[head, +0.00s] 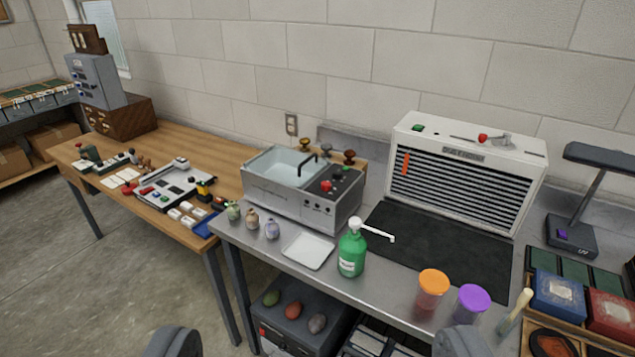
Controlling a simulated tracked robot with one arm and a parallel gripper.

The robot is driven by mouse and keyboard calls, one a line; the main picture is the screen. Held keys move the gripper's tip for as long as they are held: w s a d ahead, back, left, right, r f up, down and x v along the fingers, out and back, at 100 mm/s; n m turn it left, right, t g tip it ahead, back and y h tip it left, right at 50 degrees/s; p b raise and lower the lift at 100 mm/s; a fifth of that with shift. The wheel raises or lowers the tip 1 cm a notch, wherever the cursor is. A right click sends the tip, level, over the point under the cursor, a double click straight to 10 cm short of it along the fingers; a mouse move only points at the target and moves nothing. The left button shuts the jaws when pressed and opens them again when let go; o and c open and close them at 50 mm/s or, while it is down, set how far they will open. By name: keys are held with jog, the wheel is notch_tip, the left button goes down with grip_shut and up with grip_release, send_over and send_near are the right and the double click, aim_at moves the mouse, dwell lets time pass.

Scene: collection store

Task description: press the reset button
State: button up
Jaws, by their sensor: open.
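No button in view carries a label I can read as reset. On the steel tank (285,200), a red button (326,185) stands on the right-hand top panel, with small dark knobs and a green light near it. The white louvred unit (475,165) has a green button (417,127) on its top left and a red knob (483,138) on its top right. The UV lamp (572,235) base has a purple switch (562,233). My gripper (315,343) shows as two grey fingertips, wide apart at the bottom edge, empty and in front of the steel bench.
A dark mat (430,238) lies clear before the louvred unit. A wooden table (215,150) with small items adjoins left. Open floor (60,270) lies left.

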grip_shut()
dwell(1.4)
